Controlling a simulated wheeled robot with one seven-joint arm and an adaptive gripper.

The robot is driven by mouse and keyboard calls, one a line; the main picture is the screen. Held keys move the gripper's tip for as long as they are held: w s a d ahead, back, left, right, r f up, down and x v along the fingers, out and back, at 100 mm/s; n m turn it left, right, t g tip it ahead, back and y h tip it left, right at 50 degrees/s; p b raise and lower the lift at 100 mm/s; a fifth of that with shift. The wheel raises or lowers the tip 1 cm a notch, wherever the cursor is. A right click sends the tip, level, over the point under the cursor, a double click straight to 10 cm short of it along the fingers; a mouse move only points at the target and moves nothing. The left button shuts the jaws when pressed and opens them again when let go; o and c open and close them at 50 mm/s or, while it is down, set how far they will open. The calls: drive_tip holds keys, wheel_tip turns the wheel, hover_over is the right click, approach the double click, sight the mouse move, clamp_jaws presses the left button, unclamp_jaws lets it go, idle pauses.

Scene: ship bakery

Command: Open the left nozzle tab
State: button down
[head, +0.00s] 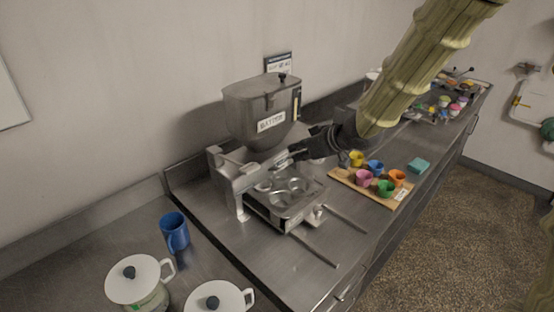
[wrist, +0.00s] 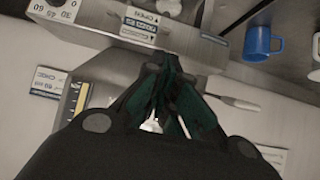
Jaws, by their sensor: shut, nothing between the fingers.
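The metal batter dispenser (head: 262,112) stands on the steel counter, with a labelled hopper above a nozzle bar (head: 240,178). My gripper (head: 293,153) is at the front of the dispenser, just below the hopper. In the wrist view its dark fingers (wrist: 166,68) are together and hold nothing, pointing at the nozzle bar's edge. A label with "OPEN" (wrist: 140,22) sits just beyond the fingertips, and a small pale tab-like part (wrist: 169,7) is beside it. I cannot tell which nozzle tab this is, or whether the fingers touch it.
A metal tray with round cups (head: 285,199) is under the nozzles. A wooden board with colourful cups (head: 345,178) lies to the right. A blue mug (head: 174,232) and white-lidded pots (head: 140,280) stand front left. The counter's front right has free room.

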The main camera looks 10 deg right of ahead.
sight(271, 160)
drive_tip(key=shift+p+x, duration=1.25)
drive_tip(key=shift+x, duration=3.85)
